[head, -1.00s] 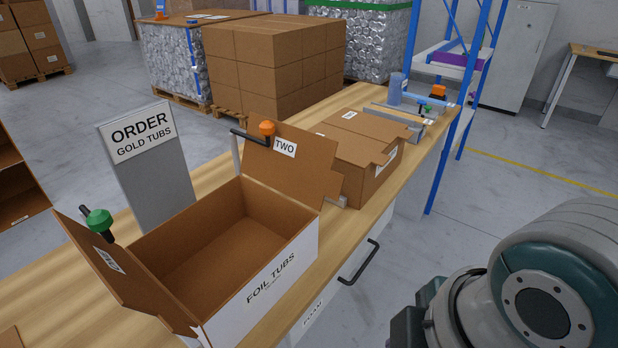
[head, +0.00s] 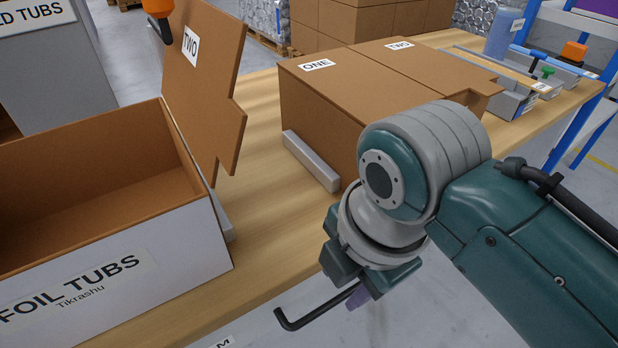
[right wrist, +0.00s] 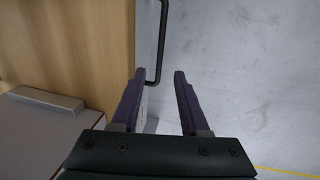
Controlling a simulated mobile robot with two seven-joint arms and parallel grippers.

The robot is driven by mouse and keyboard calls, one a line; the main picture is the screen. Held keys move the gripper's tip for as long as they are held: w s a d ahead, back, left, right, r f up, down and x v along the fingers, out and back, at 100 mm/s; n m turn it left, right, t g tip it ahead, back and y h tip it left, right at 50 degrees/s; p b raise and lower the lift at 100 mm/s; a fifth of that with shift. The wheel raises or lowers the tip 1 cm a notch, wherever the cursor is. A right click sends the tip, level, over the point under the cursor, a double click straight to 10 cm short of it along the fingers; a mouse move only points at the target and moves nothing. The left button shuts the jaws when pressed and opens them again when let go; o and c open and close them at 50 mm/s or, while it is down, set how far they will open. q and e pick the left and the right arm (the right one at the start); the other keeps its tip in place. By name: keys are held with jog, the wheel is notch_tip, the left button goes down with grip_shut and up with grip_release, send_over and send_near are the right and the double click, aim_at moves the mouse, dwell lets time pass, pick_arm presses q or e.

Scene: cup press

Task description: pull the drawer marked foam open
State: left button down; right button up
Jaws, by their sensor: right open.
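The drawer's black bar handle (head: 312,308) sticks out from the white front (head: 255,325) below the table edge. The drawer looks shut. Only the end of its label (head: 222,343), a letter M, shows at the bottom edge. My right gripper (head: 357,298) is at the handle's right end, partly hidden by my wrist. In the right wrist view, the right gripper (right wrist: 158,76) is open, with two purple fingers apart. The handle's near end (right wrist: 157,72) appears between the fingertips; whether they touch it I cannot tell. My left gripper is out of view.
An open foil tubs box (head: 190,255) stands on the table at the left, its flap marked TWO (head: 200,80) raised. A closed brown box (head: 330,100) and a grey block (head: 310,160) sit behind my right arm. The floor before the drawer is clear.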

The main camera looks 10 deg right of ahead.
aim_at(329, 305)
jog(key=f+b, duration=0.1)
jog(key=f, duration=0.1)
jog(key=w+f+b, duration=0.1)
jog(key=f, duration=0.2)
jog(key=f+b, duration=0.2)
jog(key=f, duration=0.1)
jog(key=shift+w+a+f, duration=0.2)
jog(key=shift+a, duration=0.2)
grip_shut()
dwell(0.9)
